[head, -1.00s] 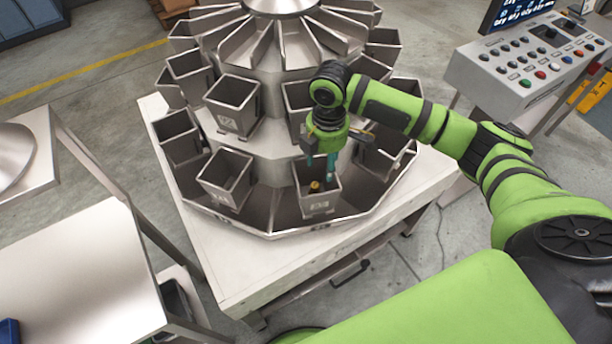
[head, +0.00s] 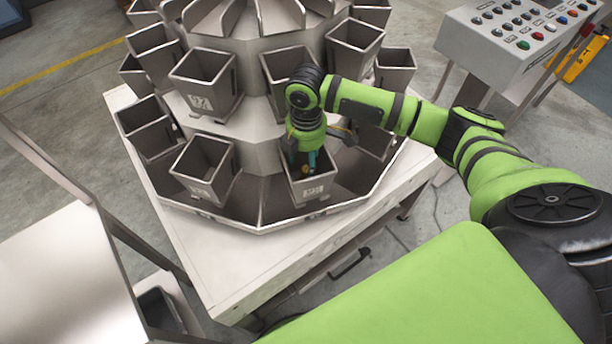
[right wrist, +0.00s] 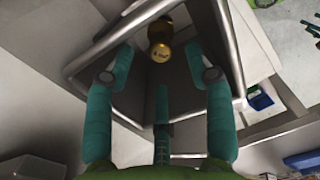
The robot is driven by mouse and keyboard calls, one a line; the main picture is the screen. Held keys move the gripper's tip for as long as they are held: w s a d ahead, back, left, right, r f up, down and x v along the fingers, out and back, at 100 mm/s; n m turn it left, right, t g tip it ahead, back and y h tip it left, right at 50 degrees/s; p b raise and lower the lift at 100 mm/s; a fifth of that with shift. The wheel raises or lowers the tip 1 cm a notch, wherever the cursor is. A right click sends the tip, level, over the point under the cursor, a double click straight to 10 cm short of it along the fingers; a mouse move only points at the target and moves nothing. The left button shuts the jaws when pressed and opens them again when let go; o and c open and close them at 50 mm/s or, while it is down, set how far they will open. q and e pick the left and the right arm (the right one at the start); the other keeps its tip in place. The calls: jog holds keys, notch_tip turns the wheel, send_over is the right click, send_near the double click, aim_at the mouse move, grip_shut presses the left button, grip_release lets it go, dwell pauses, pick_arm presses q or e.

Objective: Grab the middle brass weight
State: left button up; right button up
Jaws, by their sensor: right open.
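A brass weight (right wrist: 160,46) with a dark marking on its face shows in the right wrist view, inside a grey metal bucket (right wrist: 210,28). It is the only brass weight I can make out. In the head view this bucket (head: 313,190) is on the lower tier of the weigher, and the weight is mostly hidden by my fingers. My right gripper (head: 306,160) points down into the bucket's mouth. Its teal fingers (right wrist: 158,62) are spread open, one on each side of the weight and a third nearer the camera, with nothing held. My left gripper is not in view.
Other open buckets (head: 203,170) ring the tiered weigher close around my right gripper. The weigher stands on a white table (head: 225,255). A control panel (head: 515,45) is at the upper right, and a pale worktop (head: 50,270) is at the lower left.

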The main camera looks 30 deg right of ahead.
aim_at(306, 168)
notch_tip(306, 168, down, 4)
jog(key=shift+f+p, duration=0.25)
jog(key=shift+p, duration=0.05)
jog(key=shift+s+r, duration=0.1)
grip_shut()
